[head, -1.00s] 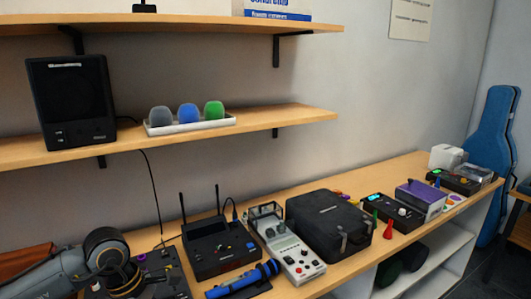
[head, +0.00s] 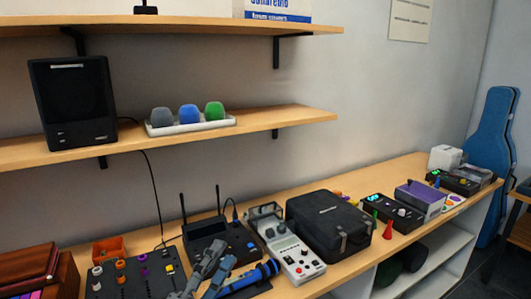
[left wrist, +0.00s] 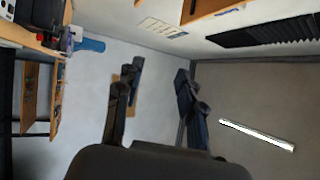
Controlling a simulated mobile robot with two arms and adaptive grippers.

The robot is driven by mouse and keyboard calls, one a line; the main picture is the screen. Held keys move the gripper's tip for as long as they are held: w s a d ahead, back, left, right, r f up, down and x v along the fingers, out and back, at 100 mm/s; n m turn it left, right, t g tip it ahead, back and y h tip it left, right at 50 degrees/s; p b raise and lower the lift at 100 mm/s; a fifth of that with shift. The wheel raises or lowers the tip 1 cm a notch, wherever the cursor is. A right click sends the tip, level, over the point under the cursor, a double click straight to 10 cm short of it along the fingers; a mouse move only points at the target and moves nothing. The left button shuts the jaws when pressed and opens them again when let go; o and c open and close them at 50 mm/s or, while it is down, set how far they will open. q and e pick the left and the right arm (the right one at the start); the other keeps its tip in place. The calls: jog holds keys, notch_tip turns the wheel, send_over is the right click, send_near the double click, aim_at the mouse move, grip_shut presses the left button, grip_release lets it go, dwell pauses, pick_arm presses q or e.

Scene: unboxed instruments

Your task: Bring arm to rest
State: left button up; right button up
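My left gripper (head: 226,254) rises from the bottom edge of the head view, in front of the blue microphone and the black twin-antenna receiver. Its two grey fingers are apart with nothing seen between them. In the left wrist view the fingers (left wrist: 155,85) also stand apart and empty, with plain wall beyond them. My right gripper is in neither view.
The bench holds a black mixer (head: 137,277), a black receiver (head: 212,240), a blue microphone (head: 245,280), a grey-white device (head: 290,250) and a black case (head: 325,222). Shelves (head: 270,118) hang above. A blue instrument case (head: 492,150) stands far right.

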pick_arm(q)
jog(key=s+a+f+n+g+y, duration=0.25)
jog(key=a+f+n+y, duration=0.25)
jog(key=f+n, duration=0.25)
jog(key=s+a+f+n+g+y, duration=0.1)
jog(key=a+f+n+g+y, duration=0.2)
jog(key=a+f+n+y, duration=0.45)
jog(key=s+f+n+g+h, duration=0.1)
jog(key=s+f+n+g, duration=0.3)
jog(key=s+f, duration=0.55)
jog(key=s+f+n+g+h, duration=0.1)
jog(key=s+f+g+h, duration=0.1)
jog(key=s+f+g, duration=0.75)
jog(key=s+f+t, duration=0.1)
jog(key=s+f, duration=0.1)
jog(key=f, duration=1)
jog(key=s+f+t, duration=0.1)
jog(key=s+f, duration=0.1)
jog(key=f, duration=1)
jog(key=s+a+f+g, duration=0.1)
jog(key=s+a+f, duration=0.1)
jog(key=s+f, duration=1.4)
jog(key=shift+a+g, duration=0.2)
jog(key=shift+g, duration=0.1)
